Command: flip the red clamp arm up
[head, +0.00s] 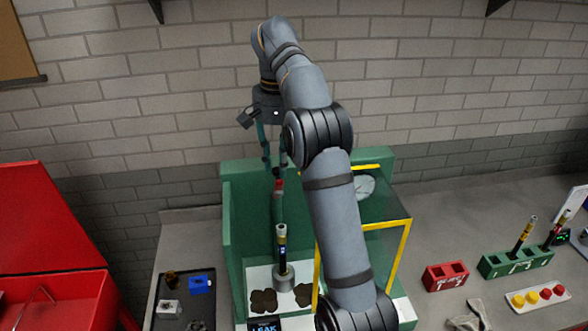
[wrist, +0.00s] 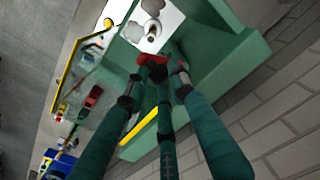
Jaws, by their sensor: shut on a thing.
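The red clamp arm (head: 278,185) stands above a green fixture (head: 232,200) in the head view, with only a small red part showing. In the wrist view its red part (wrist: 150,60) lies at my fingertips. My gripper (head: 275,172) has teal fingers pointing down and is shut on the red clamp arm; the fingertips also show in the wrist view (wrist: 163,73). Below, a dark cylinder with a yellow band (head: 282,240) stands upright in a grey round holder (head: 284,277). The fingers hide much of the clamp arm.
A clear guard with a yellow frame (head: 405,240) and a gauge (head: 364,187) are right of the clamp. A red toolbox (head: 55,300) is at left. Red (head: 446,276) and green (head: 515,262) racks are at right. A brick wall stands behind.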

